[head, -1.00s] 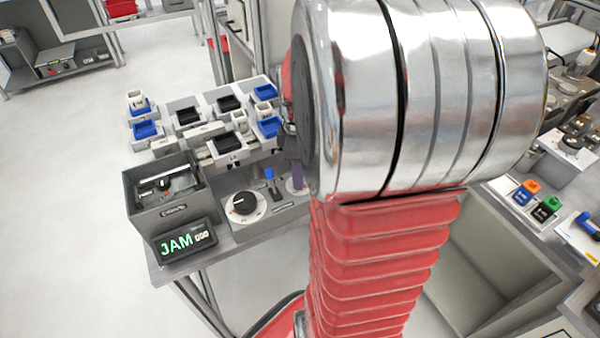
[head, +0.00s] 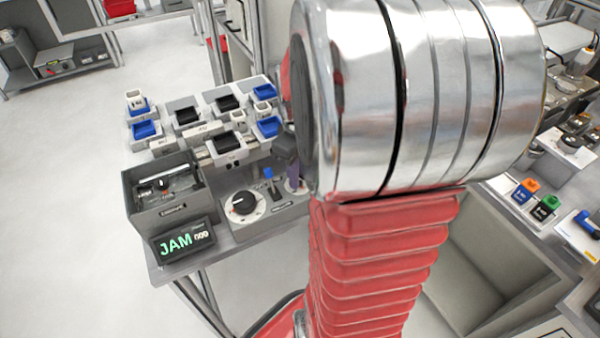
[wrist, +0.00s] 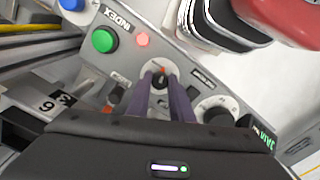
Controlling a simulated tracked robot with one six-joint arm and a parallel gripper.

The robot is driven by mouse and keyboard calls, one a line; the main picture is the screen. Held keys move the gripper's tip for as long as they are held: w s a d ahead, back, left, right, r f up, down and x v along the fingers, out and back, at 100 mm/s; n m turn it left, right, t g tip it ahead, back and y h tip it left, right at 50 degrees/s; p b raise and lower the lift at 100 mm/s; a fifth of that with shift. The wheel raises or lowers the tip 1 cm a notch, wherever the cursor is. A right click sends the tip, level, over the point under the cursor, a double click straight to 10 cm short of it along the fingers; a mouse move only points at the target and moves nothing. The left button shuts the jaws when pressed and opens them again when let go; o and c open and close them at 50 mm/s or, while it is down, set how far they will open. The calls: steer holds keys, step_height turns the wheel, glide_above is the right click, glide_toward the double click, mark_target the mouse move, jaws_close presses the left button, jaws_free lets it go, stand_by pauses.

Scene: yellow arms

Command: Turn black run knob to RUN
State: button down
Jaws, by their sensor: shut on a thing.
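In the wrist view, a small black knob (wrist: 160,82), which I take as the run knob, sits on a round white dial plate on the grey panel. The two purple fingers of my gripper (wrist: 160,88) stand on both sides of it, shut on it. The fingers cover part of the knob, so which way it points is hard to tell. In the head view, my gripper (head: 293,178) reaches down to a white dial plate (head: 302,187) at the panel's right end; my arm hides most of that spot.
A larger black knob (head: 243,203) and a blue lever (head: 269,182) are left of my gripper. A display (head: 183,241) reads JAM. A grey bin (head: 165,200) stands behind it. The wrist view shows a green button (wrist: 104,40) and a lit red lamp (wrist: 143,39).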

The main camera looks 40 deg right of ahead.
steer(key=m, duration=0.6)
steer(key=shift+w+m, duration=0.15)
steer(key=shift+m, duration=0.15)
steer(key=m, duration=0.5)
steer(key=shift+m, duration=0.4)
steer(key=shift+r, duration=0.1)
steer(key=c, duration=1.6)
jaws_free()
steer(key=shift+o, duration=0.2)
step_height(320, 180, up, 14)
steer(key=shift+f, duration=0.2)
